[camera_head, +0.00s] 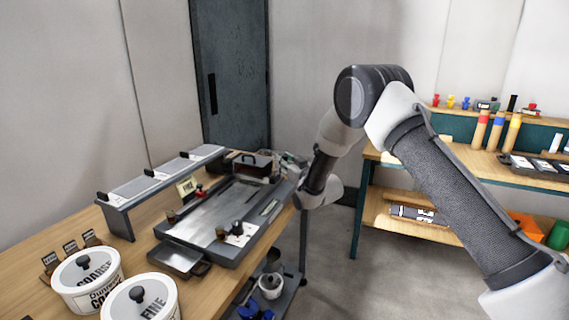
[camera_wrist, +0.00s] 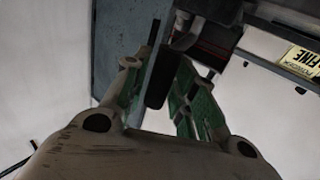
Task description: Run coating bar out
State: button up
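A grey flat-bed coater (camera_head: 215,215) lies on the wooden bench, its pale bed running away from me. A black block with an arched handle (camera_head: 252,163) sits across its far end; I cannot tell if this is the coating bar. My arm reaches down at the coater's right far side, and my fingertips are hidden in the head view. In the wrist view my gripper (camera_wrist: 166,82) has its green-padded fingers apart. A dark rounded handle (camera_wrist: 158,82) shows between them, under a dark body (camera_wrist: 215,12). Contact with it cannot be made out.
A long grey rack (camera_head: 160,180) stands behind the coater, with a yellow FINE card (camera_head: 187,186) near it. Two lidded tubs, COARSE (camera_head: 88,280) and FINE (camera_head: 142,302), are at the front left. A shelf bench (camera_head: 450,175) stands right, across open floor.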

grip_shut()
jog(key=s+a, duration=0.5)
jog(key=s, duration=0.9)
jog(key=shift+s+a, duration=0.15)
jog(key=shift+s, duration=0.1)
jog(key=o, duration=0.5)
grip_release()
jog(key=shift+o, duration=0.2)
jog(key=v, duration=1.2)
